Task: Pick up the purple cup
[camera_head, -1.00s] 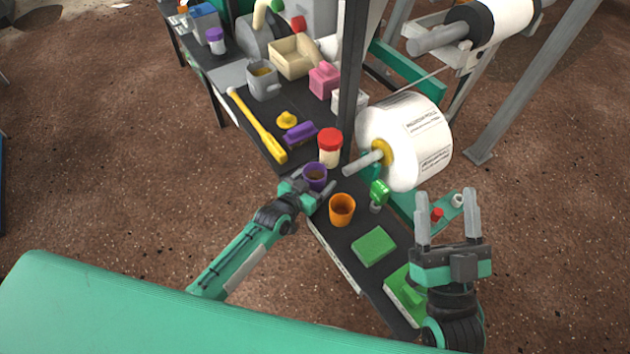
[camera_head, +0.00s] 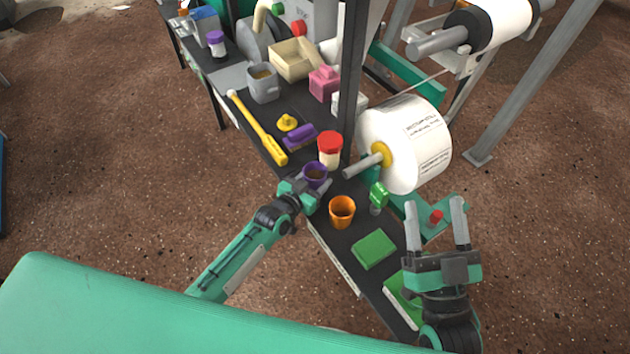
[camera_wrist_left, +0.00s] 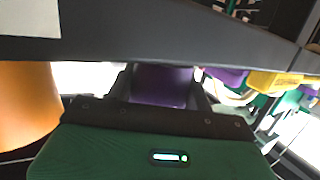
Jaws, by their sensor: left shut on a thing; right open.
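The purple cup (camera_head: 316,174) stands near the edge of the dark bench, with brown contents showing in its mouth. My left gripper (camera_head: 312,184) is shut on the cup from the front left, its fingers at the cup's sides. In the left wrist view the cup (camera_wrist_left: 162,85) shows between the fingers. I cannot tell whether the cup is clear of the bench. My right gripper (camera_head: 433,224) is open and empty, fingers pointing up, to the right of the bench's near end.
An orange cup (camera_head: 342,212) stands close by to the right. A red-lidded jar (camera_head: 330,150) stands just behind the purple cup. A white roll (camera_head: 403,143) flanks the bench.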

